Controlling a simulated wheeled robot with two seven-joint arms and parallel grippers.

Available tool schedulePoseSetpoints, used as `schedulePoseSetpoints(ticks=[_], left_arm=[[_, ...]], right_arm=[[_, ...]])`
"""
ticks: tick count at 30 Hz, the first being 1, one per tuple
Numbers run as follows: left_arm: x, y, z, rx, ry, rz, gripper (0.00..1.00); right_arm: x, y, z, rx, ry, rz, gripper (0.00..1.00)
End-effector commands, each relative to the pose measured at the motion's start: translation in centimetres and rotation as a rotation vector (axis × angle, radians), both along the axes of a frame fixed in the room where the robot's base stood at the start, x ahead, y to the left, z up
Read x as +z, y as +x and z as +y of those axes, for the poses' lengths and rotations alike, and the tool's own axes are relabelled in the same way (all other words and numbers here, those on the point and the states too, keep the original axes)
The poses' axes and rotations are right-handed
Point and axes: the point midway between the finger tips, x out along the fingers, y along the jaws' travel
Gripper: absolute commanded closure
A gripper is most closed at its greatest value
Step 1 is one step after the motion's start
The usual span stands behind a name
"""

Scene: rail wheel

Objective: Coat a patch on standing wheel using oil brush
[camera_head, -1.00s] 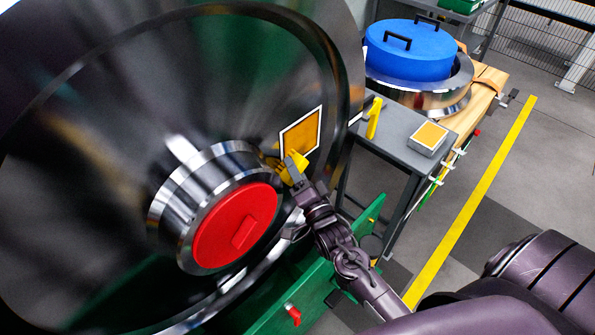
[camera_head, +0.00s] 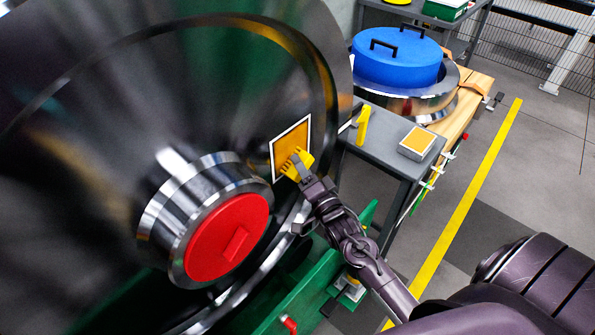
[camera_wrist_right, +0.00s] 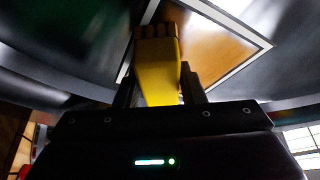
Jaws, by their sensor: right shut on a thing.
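The standing wheel (camera_head: 90,130) is large, shiny steel, with a red hub cap (camera_head: 228,238), and fills the left of the head view. A patch (camera_head: 291,139) with orange fill and a white border is on its face, right of the hub. My right gripper (camera_head: 303,172) is shut on the yellow oil brush (camera_head: 298,160), which lies over the patch's lower part. In the right wrist view the brush (camera_wrist_right: 158,75) points up between the fingers, its bristle end over the patch (camera_wrist_right: 205,50). I cannot tell whether the bristles touch it. My left gripper is not in view.
A grey table (camera_head: 376,143) right of the wheel holds an orange-topped box (camera_head: 417,141) and a yellow upright piece (camera_head: 363,125). Behind it is a blue lid (camera_head: 397,58) on a steel ring. A green frame (camera_head: 318,275) is below the wheel. Floor is clear at right.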

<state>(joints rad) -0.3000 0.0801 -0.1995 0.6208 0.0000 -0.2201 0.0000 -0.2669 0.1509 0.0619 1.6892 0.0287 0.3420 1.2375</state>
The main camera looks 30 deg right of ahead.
Motion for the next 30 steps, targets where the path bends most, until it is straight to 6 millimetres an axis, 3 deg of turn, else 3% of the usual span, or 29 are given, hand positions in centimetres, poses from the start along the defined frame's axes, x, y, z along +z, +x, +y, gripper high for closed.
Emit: schedulePoseSetpoints(ticks=[6, 13, 30], left_arm=[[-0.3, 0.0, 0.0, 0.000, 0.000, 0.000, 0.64], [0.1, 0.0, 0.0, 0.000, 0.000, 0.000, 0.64], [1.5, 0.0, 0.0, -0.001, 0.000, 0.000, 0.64]], right_arm=[[0.0, 0.8, -1.8, -0.001, -0.001, -0.001, 0.82], [0.1, 0.9, -2.0, -0.001, 0.000, 0.000, 0.82], [0.1, -0.5, 1.6, 0.000, 0.001, 0.000, 0.82]])
